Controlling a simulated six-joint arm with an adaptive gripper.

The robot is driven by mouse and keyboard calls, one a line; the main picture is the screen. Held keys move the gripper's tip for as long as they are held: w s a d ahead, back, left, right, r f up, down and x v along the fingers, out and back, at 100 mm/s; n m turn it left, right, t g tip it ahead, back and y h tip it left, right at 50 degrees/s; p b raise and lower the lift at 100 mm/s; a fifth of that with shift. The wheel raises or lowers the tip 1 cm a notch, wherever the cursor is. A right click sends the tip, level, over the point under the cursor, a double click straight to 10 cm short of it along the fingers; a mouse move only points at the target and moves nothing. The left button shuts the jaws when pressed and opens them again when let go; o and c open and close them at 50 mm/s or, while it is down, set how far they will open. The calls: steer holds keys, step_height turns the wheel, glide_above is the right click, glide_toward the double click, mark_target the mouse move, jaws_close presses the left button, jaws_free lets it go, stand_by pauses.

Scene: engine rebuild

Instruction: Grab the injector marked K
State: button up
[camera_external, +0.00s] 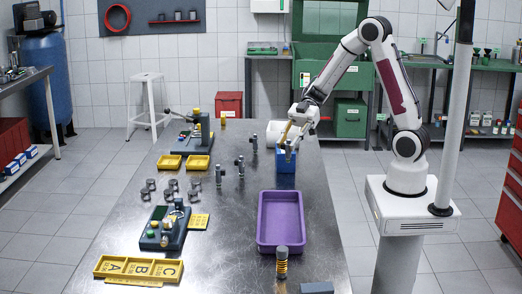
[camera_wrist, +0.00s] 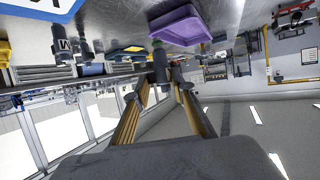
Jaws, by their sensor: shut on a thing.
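My gripper (camera_external: 291,142) is over the blue box (camera_external: 286,181) near the right edge of the metal table. In the wrist view my gripper (camera_wrist: 162,78) is shut on a dark cylindrical injector (camera_wrist: 159,62) between its fingertips. No letter is readable on the held injector. In the wrist view another injector (camera_wrist: 64,48) has an end face marked with what looks like an M. In the external view, dark injectors stand on the table left of the box: one (camera_external: 254,144), one (camera_external: 240,167) and one (camera_external: 218,176). Their markings are too small to read.
Yellow trays (camera_external: 196,169), grey pistons (camera_external: 171,188) and a lettered yellow holder (camera_external: 140,266) occupy the table's left side. The middle is mostly clear.

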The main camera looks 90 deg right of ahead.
steer(key=shift+r, duration=0.75)
